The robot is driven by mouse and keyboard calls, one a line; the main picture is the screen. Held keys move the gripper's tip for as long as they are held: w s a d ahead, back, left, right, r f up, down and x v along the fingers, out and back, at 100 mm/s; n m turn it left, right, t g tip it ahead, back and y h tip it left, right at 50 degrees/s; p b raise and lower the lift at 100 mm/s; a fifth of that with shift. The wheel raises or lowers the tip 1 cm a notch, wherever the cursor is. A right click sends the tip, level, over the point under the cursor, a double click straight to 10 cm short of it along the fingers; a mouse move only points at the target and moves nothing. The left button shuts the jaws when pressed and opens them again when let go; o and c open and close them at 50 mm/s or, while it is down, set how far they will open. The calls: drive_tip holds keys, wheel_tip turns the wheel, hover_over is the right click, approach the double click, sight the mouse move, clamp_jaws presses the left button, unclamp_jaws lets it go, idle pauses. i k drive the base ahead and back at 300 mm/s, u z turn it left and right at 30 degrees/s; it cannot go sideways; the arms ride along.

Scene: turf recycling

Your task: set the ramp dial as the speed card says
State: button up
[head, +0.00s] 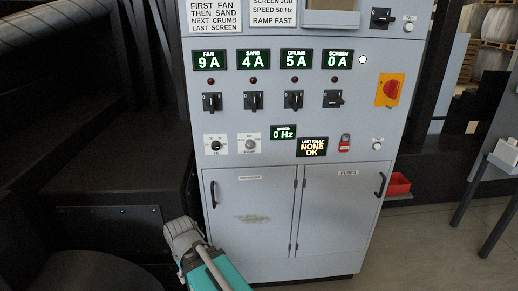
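The speed card (272,11) is at the top of the grey cabinet and reads "SCREEN JOB", "SPEED 50 Hz", "RAMP FAST"; its top is cut off. Two small dials sit low on the panel: a left dial (215,145) with a dark knob on a white plate, and a right dial (249,146) with a grey knob. Their labels are too small to read, so I cannot tell which is the ramp dial or where it points. My teal and grey arm (203,262) shows at the bottom, below the dials.
Displays read fan 9 A, sand 4 A, crumb 5 A, screen 0 A. The speed display (283,132) reads 0 Hz; the fault display (312,147) reads "NONE OK".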

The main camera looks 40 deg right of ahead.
sight(249, 144)
drive_tip(key=k, duration=1.05)
drive_tip(key=z, duration=1.5)
drive_tip(key=i, duration=1)
